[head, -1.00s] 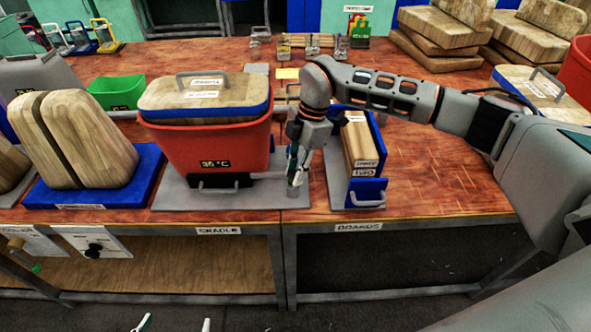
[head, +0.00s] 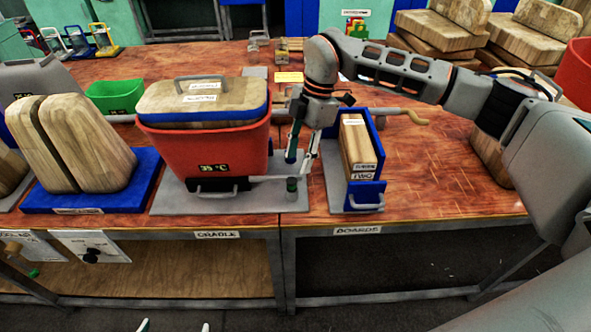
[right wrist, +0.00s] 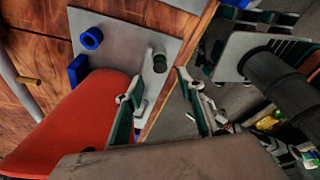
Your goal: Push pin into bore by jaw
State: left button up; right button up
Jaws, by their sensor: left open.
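A short upright post with a dark green top (head: 292,187), which looks like the pin, stands at the front right of the grey cradle plate (head: 250,204). It also shows in the right wrist view (right wrist: 159,62). A grey bar from the front of the red bin (head: 205,155) reaches to the post. I cannot see the bore or how deep the pin sits. My right gripper (head: 298,162) is open and empty, fingers pointing down, just above and behind the post, beside the bin's right wall. My left gripper (head: 175,327) is open at the bottom edge, low in front of the bench.
A wooden lid (head: 205,98) sits on the bin. Close right of my right gripper is a blue holder (head: 366,188) with boards (head: 357,150). A blue stand (head: 85,202) with wooden blocks is left. The bench's right front is bare.

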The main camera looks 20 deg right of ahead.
jog(key=v, duration=0.5)
jog(key=shift+r, duration=0.35)
jog(key=shift+f, duration=0.1)
